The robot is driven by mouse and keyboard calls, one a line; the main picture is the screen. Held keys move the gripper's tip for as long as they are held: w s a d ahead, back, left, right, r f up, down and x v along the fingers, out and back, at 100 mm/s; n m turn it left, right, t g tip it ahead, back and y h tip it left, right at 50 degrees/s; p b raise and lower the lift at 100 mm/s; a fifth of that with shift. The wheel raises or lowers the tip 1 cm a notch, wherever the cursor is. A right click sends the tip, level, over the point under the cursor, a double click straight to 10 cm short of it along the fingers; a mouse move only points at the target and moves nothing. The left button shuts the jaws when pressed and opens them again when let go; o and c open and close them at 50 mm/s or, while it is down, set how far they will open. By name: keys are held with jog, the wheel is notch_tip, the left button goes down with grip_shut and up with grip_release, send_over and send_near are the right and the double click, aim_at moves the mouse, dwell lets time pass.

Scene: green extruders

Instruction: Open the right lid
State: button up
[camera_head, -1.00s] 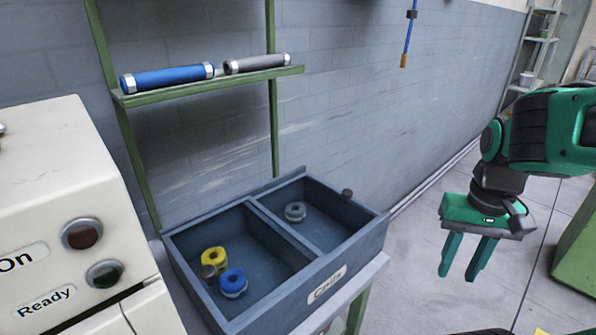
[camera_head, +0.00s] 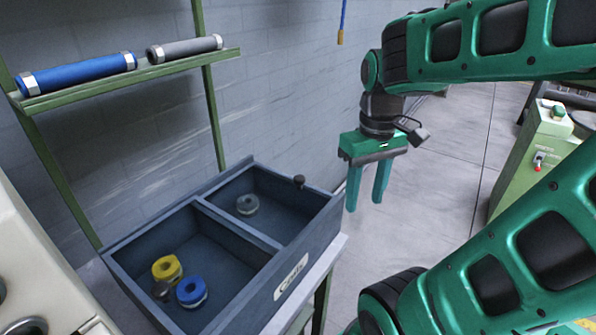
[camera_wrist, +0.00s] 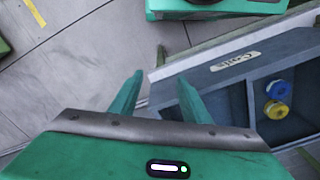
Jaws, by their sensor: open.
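A dark blue two-compartment box (camera_head: 285,291) labelled "Coils" stands on a bench; its front also shows in the wrist view (camera_wrist: 202,77). Its right compartment holds a grey coil (camera_head: 247,204). No lid panel is plainly visible, so I cannot tell whether the right lid is open or shut. My gripper (camera_head: 365,204) is open and empty, fingers down, right of the box and apart from it. Its fingers also show in the wrist view (camera_wrist: 160,78).
The left compartment holds a yellow coil (camera_head: 167,268) and a blue coil (camera_head: 191,291). A green shelf (camera_head: 130,80) with blue and grey rolls is above the box, against the wall. A green machine (camera_head: 540,150) stands at right. Floor between is clear.

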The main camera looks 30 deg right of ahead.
jog(key=w+a+r+n, duration=0.2)
jog(key=w+r+n, duration=0.3)
jog(key=w+n, duration=0.45)
jog(key=n, duration=0.6)
send_near(298, 177)
notch_tip(298, 177, down, 8)
jog(key=shift+d+f, duration=0.1)
jog(key=shift+f, duration=0.05)
grip_shut()
